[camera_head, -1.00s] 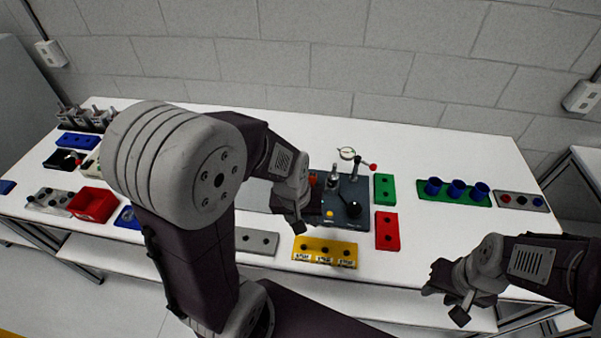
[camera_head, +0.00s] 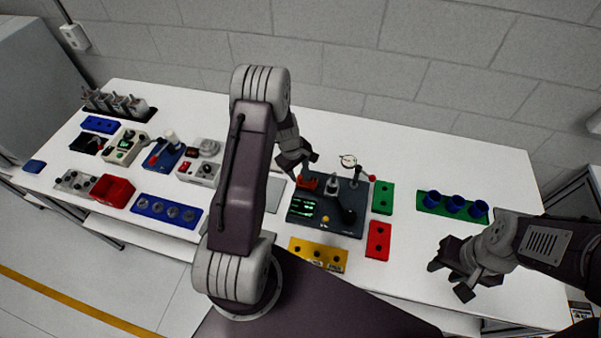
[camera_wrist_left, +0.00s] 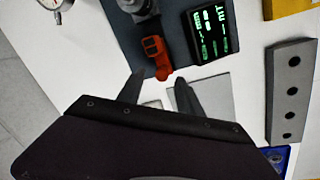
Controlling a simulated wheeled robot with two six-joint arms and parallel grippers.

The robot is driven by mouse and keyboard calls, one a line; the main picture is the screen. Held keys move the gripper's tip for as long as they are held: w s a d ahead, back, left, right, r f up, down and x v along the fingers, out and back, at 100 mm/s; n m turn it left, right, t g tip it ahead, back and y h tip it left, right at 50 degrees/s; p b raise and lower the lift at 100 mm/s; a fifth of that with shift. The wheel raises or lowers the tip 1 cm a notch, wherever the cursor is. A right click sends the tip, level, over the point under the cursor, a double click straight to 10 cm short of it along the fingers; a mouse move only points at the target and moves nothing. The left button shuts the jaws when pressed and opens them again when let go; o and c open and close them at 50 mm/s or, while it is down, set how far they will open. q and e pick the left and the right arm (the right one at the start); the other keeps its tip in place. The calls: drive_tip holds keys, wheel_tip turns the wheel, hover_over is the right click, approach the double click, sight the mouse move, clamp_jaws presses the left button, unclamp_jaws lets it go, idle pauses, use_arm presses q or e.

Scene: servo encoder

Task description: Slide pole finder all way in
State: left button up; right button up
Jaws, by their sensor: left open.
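A dark station (camera_head: 335,222) stands on the white table with a lit green display (camera_head: 304,207). A small orange-red piece (camera_head: 308,181), which looks like the pole finder, sits at its back left edge; the left wrist view shows it (camera_wrist_left: 156,56) on the dark plate beside the display. How far in it sits I cannot tell. My left gripper (camera_head: 301,168) is open at that edge; in the left wrist view its fingertips (camera_wrist_left: 160,81) are apart, just short of the orange-red piece, with nothing between them. My right gripper (camera_head: 447,280) is open and empty at the table's front right.
A grey motor-like part (camera_head: 332,186) and a black-armed lever with a red knob (camera_head: 371,178) stand on or beside the station. A dial gauge (camera_head: 348,161) is behind. Green (camera_head: 383,197), red (camera_head: 378,240) and yellow (camera_head: 318,254) blocks lie close around it.

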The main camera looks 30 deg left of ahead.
sight(300, 176)
use_arm(q)
drive_tip(key=f, duration=0.2)
drive_tip(key=shift+w+f, duration=0.2)
drive_tip(key=shift+f, duration=0.1)
drive_tip(key=shift+s+a+f, duration=0.1)
drive_tip(key=shift+s+f, duration=0.05)
drive_tip(key=shift+s, duration=0.15)
drive_tip(key=shift+c, duration=0.3)
drive_tip(key=shift+w, duration=0.25)
clamp_jaws()
drive_tip(key=shift+w, duration=0.1)
idle(0.3)
